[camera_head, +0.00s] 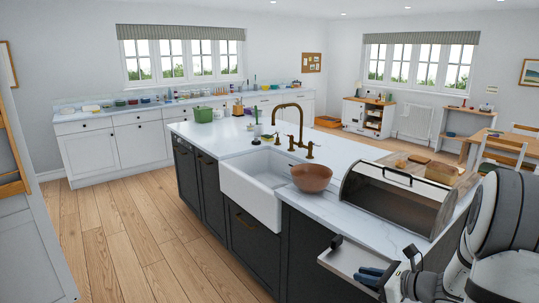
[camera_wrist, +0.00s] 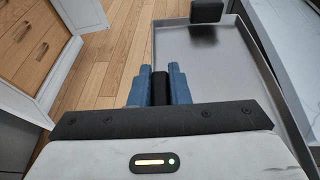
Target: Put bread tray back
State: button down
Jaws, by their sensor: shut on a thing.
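The bread tray (camera_head: 352,257) is a flat, shallow grey metal tray with low rims and black handles. It is held out in front of the island's right end, beside the counter edge. My gripper (camera_head: 372,277) has blue fingers. In the wrist view the gripper (camera_wrist: 160,88) is shut on a black handle at the tray's near left side. The tray (camera_wrist: 200,65) extends to the right and away in that view and looks empty. The far black handle (camera_wrist: 207,11) is free. A bread box (camera_head: 395,200) with a curved front and dark handle stands on the counter above the tray.
A brown bowl (camera_head: 311,178) stands left of the box, by the white sink (camera_head: 250,195). Dark island cabinets (camera_head: 305,250) lie left of the tray. The wooden floor (camera_head: 150,240) is clear.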

aim_at(322, 264)
jog(key=w+a+f+n+g+y, duration=0.15)
jog(key=w+a+f, duration=0.25)
jog(key=a+f, duration=0.85)
jog(key=r+m+t+h, duration=0.1)
jog(key=r+m+h, duration=0.1)
jog(key=r, duration=0.1)
jog(key=w+d+r+m+t+h, duration=0.1)
jog(key=r+m+t+h, duration=0.1)
jog(key=r, duration=0.2)
jog(key=w+d+r+m+t+h, duration=0.1)
jog(key=r+m+t+h, duration=0.1)
jog(key=r+m+h, duration=0.1)
jog(key=shift+w+r, duration=0.25)
jog(key=shift+r, duration=0.1)
